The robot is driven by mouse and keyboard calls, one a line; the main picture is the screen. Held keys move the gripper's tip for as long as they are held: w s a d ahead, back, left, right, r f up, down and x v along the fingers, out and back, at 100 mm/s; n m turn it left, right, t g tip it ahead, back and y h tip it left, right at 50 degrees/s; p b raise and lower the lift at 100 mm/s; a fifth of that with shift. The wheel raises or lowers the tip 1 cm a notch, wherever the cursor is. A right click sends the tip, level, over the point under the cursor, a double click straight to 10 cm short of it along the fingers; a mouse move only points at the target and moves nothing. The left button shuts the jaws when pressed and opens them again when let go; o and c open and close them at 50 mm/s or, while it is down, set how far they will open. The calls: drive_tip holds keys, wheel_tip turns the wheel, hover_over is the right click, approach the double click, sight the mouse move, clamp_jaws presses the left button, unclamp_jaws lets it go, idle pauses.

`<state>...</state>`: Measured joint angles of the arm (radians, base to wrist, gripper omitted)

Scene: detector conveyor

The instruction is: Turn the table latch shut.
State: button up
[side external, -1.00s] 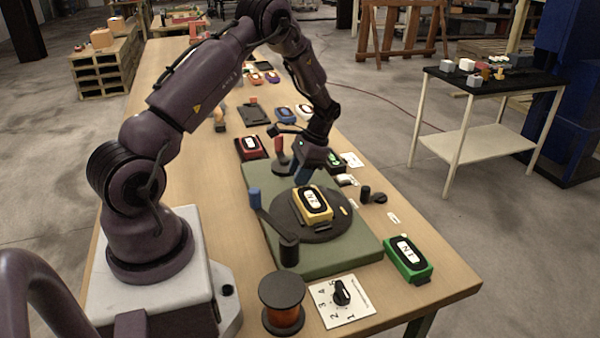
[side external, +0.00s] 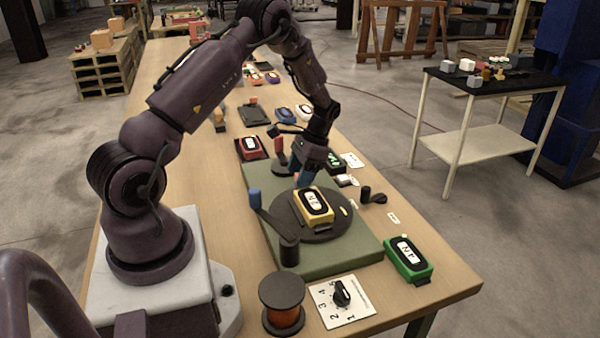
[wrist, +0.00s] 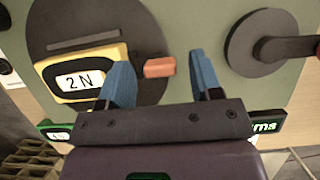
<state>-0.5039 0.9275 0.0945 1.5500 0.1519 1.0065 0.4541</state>
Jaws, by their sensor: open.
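The dark round turntable (side external: 335,228) lies on a green base plate (side external: 350,259) and carries a yellow detector (side external: 314,207). A lever with a blue knob (side external: 254,197) lies along the turntable's left side. A second lever with a red handle (side external: 278,146) stands at the plate's far end; its round dark base (wrist: 258,45) shows in the wrist view. I cannot tell for sure which part is the latch. My gripper (wrist: 163,78) is open above the turntable's far edge. A small orange block (wrist: 159,67) shows between its blue fingers, apparently untouched.
A green detector (side external: 408,260) lies right of the plate, with a dial card (side external: 341,300) and a copper spool (side external: 283,305) in front. A dark detector with a green display (side external: 335,160) stands close behind my gripper. Several more detectors lie farther along the table.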

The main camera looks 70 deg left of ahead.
drive_tip(key=v, duration=0.8)
drive_tip(key=shift+w, duration=0.1)
drive_tip(key=s+d+r+t, duration=0.5)
drive_tip(key=s+d+r, duration=0.3)
drive_tip(key=d+r, duration=0.2)
drive_tip(key=s+d+r+t, duration=0.5)
drive_tip(key=s+d+r, duration=0.3)
drive_tip(key=d, duration=0.7)
wheel_tip(320, 180, up, 2)
drive_tip(key=shift+r, duration=0.25)
